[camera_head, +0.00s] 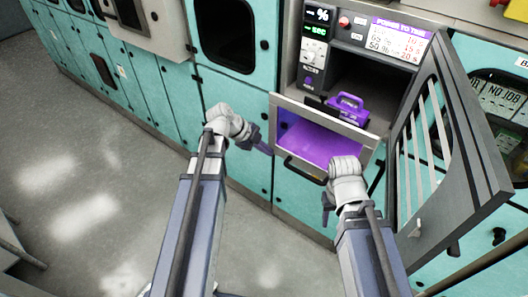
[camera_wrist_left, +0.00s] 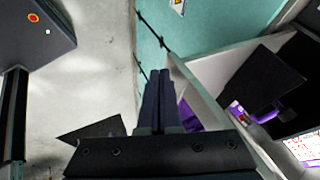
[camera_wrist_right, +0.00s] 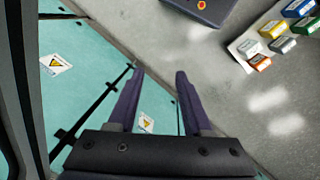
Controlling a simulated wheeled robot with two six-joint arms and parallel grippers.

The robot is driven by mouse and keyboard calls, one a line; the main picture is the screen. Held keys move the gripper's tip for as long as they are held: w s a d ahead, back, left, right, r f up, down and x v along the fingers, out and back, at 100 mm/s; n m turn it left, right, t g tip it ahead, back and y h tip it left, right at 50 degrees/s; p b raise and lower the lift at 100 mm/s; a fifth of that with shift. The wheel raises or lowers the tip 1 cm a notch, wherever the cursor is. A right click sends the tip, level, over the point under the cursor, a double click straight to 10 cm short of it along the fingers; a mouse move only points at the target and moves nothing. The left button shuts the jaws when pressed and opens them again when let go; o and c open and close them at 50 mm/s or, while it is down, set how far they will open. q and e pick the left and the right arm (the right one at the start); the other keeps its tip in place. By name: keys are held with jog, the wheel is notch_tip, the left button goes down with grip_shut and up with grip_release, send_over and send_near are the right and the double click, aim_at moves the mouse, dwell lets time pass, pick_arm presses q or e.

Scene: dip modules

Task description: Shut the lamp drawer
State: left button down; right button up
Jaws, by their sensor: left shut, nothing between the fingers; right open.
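The open drawer (camera_head: 372,142) has a grey rim and a purple interior, below a dark compartment in the teal cabinet. Its black bar handle (camera_head: 303,170) is on the front. It also shows in the left wrist view (camera_wrist_left: 205,82), at right. My left gripper (camera_head: 265,148) is shut and empty, just left of the drawer; I cannot tell whether it touches. Its closed fingers show in the left wrist view (camera_wrist_left: 158,75). My right gripper (camera_head: 326,212) is below and in front of the drawer. In the right wrist view (camera_wrist_right: 157,75) it is open and empty.
A purple device with a handle (camera_head: 347,107) sits in the compartment above the drawer. A grey slatted door (camera_head: 450,150) stands open at the right, close to my right arm. The grey floor (camera_head: 90,180) is clear at the left.

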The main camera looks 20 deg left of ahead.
pick_arm(q)
jog(key=w+d, duration=0.3)
jog(key=w, duration=0.8)
jog(key=w+d, duration=0.4)
jog(key=w, duration=0.8)
jog(key=w+d, duration=0.4)
jog(key=w, duration=0.8)
jog(key=shift+w+d, duration=0.15)
jog(key=shift+d, duration=0.1)
jog(key=shift+w+d, duration=0.1)
jog(key=shift+w, duration=0.2)
jog(key=shift+r, duration=0.1)
jog(key=shift+s+d, duration=0.1)
